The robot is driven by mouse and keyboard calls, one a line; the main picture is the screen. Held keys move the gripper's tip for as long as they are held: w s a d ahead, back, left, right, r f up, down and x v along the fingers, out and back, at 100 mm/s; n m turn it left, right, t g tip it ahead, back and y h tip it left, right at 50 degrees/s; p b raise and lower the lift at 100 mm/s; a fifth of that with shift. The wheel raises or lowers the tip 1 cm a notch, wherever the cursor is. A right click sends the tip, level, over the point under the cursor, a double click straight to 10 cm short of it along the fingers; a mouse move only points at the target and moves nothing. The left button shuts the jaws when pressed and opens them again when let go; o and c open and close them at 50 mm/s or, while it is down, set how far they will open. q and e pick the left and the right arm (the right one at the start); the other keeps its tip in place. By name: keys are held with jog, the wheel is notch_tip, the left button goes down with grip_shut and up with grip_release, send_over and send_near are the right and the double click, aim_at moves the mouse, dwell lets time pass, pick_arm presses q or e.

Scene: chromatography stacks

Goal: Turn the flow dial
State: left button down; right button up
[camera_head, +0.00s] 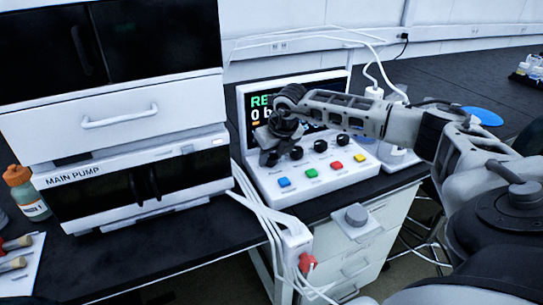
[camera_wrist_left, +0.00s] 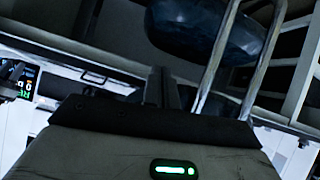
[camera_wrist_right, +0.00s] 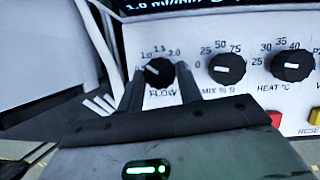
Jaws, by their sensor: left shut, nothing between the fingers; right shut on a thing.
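The control panel (camera_head: 310,178) stands on the dark bench, with a row of black dials and several coloured buttons. The flow dial (camera_wrist_right: 158,71) is black with a white pointer mark and sits at the left end of the row in the right wrist view. Its pointer aims up and left, near the low end of the scale. My right gripper (camera_head: 268,157) has its fingers on either side of this dial and is shut on it. In the head view the gripper hides the dial. My left gripper (camera_wrist_left: 164,88) is shut and empty, away from the panel; it is out of the head view.
The mix dial (camera_wrist_right: 227,68) and the heat dial (camera_wrist_right: 292,65) sit close to the right of the flow dial. The main pump (camera_head: 140,185) stands left of the panel. White cables (camera_head: 255,203) run down between them. A bottle (camera_head: 27,195) stands at far left.

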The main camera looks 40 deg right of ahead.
jog(key=shift+d+n+y, duration=0.15)
jog(key=shift+n+y, duration=0.35)
jog(key=shift+n, duration=0.7)
jog(key=shift+d+n+y, duration=0.1)
jog(key=shift+n+y, duration=0.4)
jog(key=shift+n, duration=1)
jog(key=o, duration=1)
jog(key=shift+b, duration=0.3)
jog(key=shift+r, duration=0.1)
jog(key=v, duration=1.6)
jog(key=shift+d, duration=0.1)
